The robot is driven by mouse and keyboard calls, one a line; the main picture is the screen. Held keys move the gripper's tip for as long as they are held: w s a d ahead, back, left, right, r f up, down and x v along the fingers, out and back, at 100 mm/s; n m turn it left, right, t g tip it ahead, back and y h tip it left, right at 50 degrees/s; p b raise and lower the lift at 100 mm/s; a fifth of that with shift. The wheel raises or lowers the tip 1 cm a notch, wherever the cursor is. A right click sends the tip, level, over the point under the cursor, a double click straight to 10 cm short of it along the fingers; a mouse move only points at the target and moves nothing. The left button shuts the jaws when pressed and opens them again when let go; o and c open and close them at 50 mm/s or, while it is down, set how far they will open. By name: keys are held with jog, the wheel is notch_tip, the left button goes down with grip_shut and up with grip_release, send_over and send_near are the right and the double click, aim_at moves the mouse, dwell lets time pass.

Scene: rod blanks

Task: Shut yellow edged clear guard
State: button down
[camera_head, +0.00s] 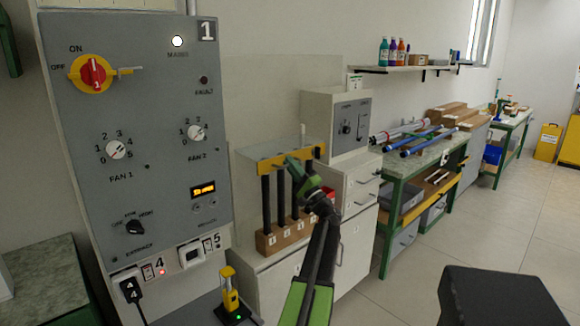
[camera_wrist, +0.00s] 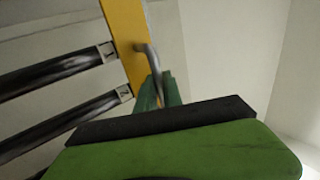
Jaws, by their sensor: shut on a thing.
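The clear guard (camera_head: 250,156) has a yellow edge (camera_head: 311,154) and sits over a rack of dark rods left of the centre in the head view. The yellow edge also shows in the wrist view (camera_wrist: 122,42), with a bent grey handle (camera_wrist: 148,56) on it. My gripper (camera_head: 293,165) is at the yellow edge. In the wrist view its green fingers (camera_wrist: 160,92) are shut on the grey handle. The dark rods (camera_head: 267,205) stand in a numbered wooden block (camera_head: 268,243) below the guard. My arm hides part of the block.
A grey control panel (camera_head: 140,210) with knobs stands close on the left. A white cabinet with a small control box (camera_head: 350,125) stands right of the guard. Green workbenches (camera_head: 408,165) holding coloured rods lie further right. The floor (camera_head: 420,250) at the right is clear.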

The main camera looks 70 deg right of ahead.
jog(key=shift+s+f, duration=0.1)
jog(key=c, duration=1.6)
grip_release()
jog(key=shift+d+f, duration=0.1)
jog(key=shift+d, duration=0.1)
jog(key=shift+c, duration=0.2)
jog(key=shift+o, duration=0.7)
jog(key=shift+a, duration=0.1)
jog(key=b+v, duration=0.9)
jog(key=v, duration=0.8)
jog(key=shift+s+b, duration=0.3)
jog(key=shift+a, duration=0.1)
